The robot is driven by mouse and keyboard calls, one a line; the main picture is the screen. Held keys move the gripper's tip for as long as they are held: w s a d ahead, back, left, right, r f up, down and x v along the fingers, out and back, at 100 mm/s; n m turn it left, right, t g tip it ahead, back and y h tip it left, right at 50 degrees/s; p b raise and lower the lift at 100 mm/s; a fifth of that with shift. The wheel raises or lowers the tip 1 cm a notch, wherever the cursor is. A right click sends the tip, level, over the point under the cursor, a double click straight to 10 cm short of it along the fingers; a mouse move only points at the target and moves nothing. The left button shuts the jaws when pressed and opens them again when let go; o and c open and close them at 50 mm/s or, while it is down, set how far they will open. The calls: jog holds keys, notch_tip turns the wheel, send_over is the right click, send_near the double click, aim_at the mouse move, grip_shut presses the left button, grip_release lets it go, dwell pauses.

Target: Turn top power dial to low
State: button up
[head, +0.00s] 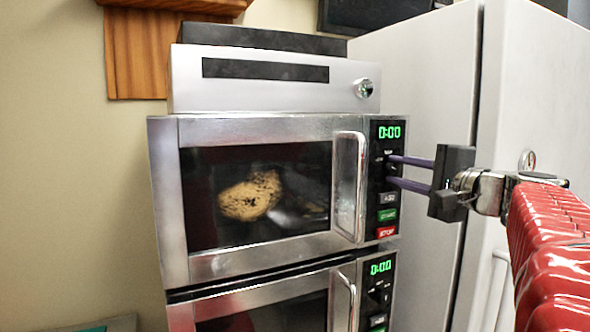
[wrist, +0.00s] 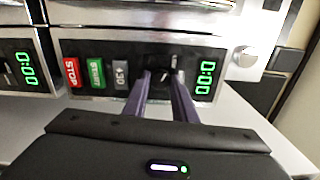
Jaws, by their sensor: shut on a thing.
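The top microwave (head: 250,262) has a steel front with a control panel at its right side, with a green 0:00 display (head: 389,132). Its black power dial (wrist: 164,86) sits on that panel, between the display and the buttons. My gripper (head: 389,170) reaches in from the right, with its two purple fingers at the panel. In the wrist view, where the panel appears turned sideways, the fingers stand on either side of the dial and are shut on it. The fingers partly hide the dial, and I cannot read its setting.
A second microwave (head: 262,318) with its own panel stands directly below. A steel unit with a round knob (head: 363,88) rests on top. The door handle (head: 349,187) juts out left of the panel. A tall white cabinet (head: 425,100) stands close on the right.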

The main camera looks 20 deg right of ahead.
jog(key=shift+a+f+n, duration=0.15)
jog(key=shift+n, duration=0.35)
jog(key=o, duration=1)
jog(key=shift+c, duration=0.2)
jog(key=shift+o, duration=0.3)
jog(key=s, duration=1.3)
jog(key=shift+s+d, duration=0.3)
jog(key=shift+s, duration=0.1)
